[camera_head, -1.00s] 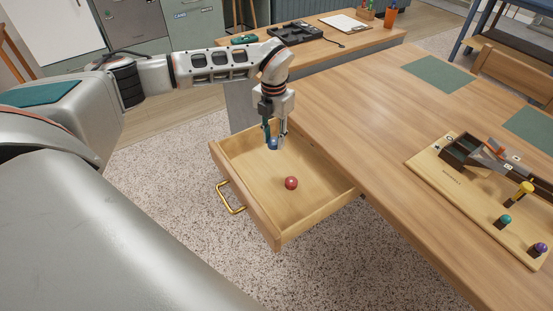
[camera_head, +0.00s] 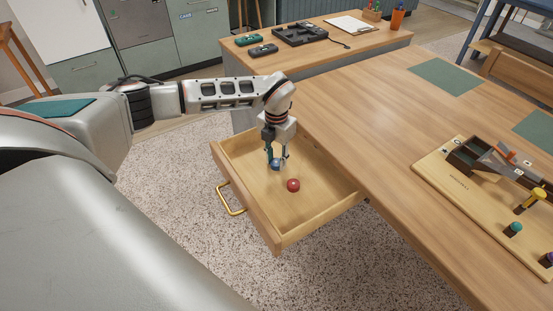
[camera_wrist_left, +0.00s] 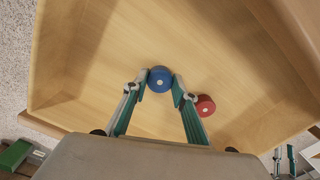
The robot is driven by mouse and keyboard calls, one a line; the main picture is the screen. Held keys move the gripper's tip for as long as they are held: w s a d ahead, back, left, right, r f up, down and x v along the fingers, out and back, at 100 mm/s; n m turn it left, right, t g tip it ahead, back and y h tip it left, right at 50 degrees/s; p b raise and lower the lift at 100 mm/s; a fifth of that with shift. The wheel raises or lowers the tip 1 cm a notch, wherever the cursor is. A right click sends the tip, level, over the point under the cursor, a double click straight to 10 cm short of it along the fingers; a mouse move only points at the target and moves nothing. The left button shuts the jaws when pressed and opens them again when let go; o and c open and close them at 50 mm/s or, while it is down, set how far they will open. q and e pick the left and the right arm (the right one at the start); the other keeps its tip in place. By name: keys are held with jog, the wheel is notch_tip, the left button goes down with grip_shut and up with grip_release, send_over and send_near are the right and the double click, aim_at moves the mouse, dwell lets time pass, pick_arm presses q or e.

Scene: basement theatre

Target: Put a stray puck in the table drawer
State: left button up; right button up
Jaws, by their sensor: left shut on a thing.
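The table drawer (camera_head: 262,236) is pulled out from the wooden table, and its inside shows from above. My left gripper (camera_head: 277,158) points down into the drawer, shut on a blue puck (camera_head: 275,165). In the left wrist view the blue puck (camera_wrist_left: 160,79) sits between the fingertips (camera_wrist_left: 159,84). It is low over the drawer floor; I cannot tell whether it touches. A red puck (camera_head: 293,185) lies in the drawer, and it also shows in the left wrist view (camera_wrist_left: 205,105) just right of the right finger.
The table top (camera_head: 350,130) is clear near the drawer. A wooden board (camera_head: 455,184) on the right bears a dark box, a yellow-headed piece, a teal piece (camera_head: 513,229) and a purple piece (camera_head: 547,259). A brass handle (camera_head: 229,200) sticks out from the drawer front. Another desk (camera_head: 340,56) stands behind.

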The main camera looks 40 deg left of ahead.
aim_at(276, 162)
pick_arm(q)
jog(key=shift+f, duration=0.15)
jog(key=o, duration=0.8)
pick_arm(e)
jog(key=shift+f, duration=0.1)
pick_arm(q)
notch_tip(276, 162, up, 12)
jog(key=shift+r+p, duration=0.15)
jog(key=shift+p, duration=1.05)
pick_arm(e)
jog(key=shift+s+a+r, duration=0.15)
jog(key=shift+a+r, duration=0.15)
jog(key=shift+r, duration=0.45)
jog(key=shift+r, duration=0.15)
